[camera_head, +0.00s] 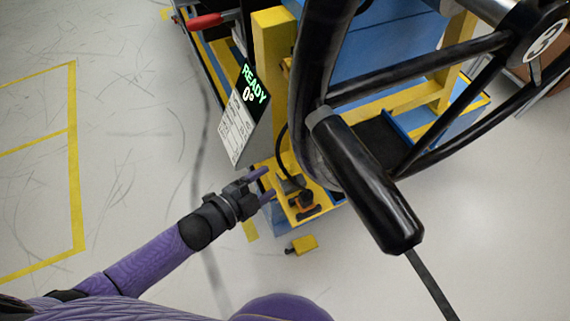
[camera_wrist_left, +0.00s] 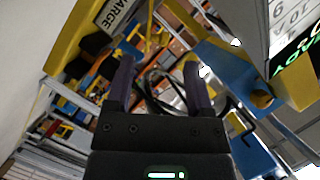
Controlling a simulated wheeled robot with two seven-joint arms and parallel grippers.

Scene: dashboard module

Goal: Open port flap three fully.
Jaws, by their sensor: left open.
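My left gripper (camera_head: 267,185) is open and empty, beside the left edge of a yellow and blue stand (camera_head: 274,40). Its two purple fingers also show in the left wrist view (camera_wrist_left: 158,70), apart with nothing between them. I cannot make out port flap three for certain in either view. A round label with a 3 (camera_head: 544,39) sits on the hub of a large black wheel at the upper right. A yellow part with a label ending in "ARGE" (camera_wrist_left: 118,14) shows in the left wrist view. My right gripper is not in view.
A panel reading "READY 0°" (camera_head: 245,115) stands just above my left gripper. The wheel's thick black handle (camera_head: 368,185) hangs over the stand and hides part of it. A small yellow block (camera_head: 304,245) lies below the stand.

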